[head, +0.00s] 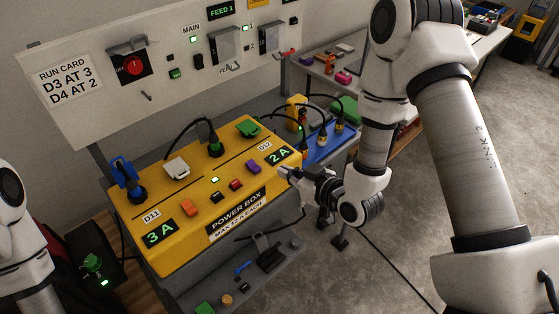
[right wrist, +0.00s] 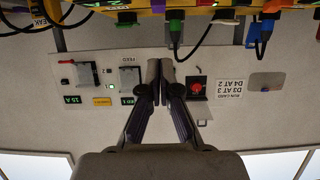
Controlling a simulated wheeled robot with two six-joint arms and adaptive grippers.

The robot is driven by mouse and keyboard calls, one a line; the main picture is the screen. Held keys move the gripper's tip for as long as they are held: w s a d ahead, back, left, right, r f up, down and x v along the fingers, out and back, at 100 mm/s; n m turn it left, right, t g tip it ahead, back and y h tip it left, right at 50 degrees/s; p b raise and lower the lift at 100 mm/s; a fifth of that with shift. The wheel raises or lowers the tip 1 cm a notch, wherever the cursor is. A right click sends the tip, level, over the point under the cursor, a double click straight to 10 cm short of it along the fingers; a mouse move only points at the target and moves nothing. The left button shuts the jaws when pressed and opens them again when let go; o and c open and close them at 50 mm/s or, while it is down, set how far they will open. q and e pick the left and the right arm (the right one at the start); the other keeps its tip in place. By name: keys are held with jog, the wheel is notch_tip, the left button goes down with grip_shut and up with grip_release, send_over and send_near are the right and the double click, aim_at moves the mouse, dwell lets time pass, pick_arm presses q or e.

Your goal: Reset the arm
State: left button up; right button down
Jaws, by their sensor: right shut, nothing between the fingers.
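My right gripper (head: 285,173) is beside the right end of the yellow power box (head: 190,212), close to its 2A display (head: 279,156). In the right wrist view the right gripper's fingers (right wrist: 162,70) are together with nothing between them. That view is upside down and shows the white wall panel behind the fingers. My right arm is bent, with its forearm hanging down on the right side of the head view. My left arm shows only in part at the left edge of the head view, and its gripper is not in view.
A white panel (head: 105,115) with a red rotary switch (head: 133,65) and a run card (head: 65,80) stands behind the box. A blue box (head: 330,143) with plugs lies to the right. A grey shelf (head: 215,290) with small items is in front. Open floor lies at right.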

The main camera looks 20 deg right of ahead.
jog(key=s+f+g+h, duration=0.1)
jog(key=s+f+g, duration=0.2)
jog(key=s+f, duration=0.35)
jog(key=s+f+g+h, duration=0.15)
jog(key=s+f, duration=0.25)
jog(key=f, duration=0.5)
jog(key=s+d+f+m+g+h, duration=0.1)
jog(key=s+f+m+g, duration=0.1)
jog(key=s+f+g, duration=0.2)
jog(key=s+d+f+m+g+h+b, duration=0.1)
jog(key=s+d+f+m+g, duration=0.1)
jog(key=s, duration=0.9)
jog(key=shift+d+f+g, duration=0.3)
jog(key=shift+f+g, duration=0.55)
jog(key=shift+g, duration=0.4)
jog(key=shift+s, duration=0.1)
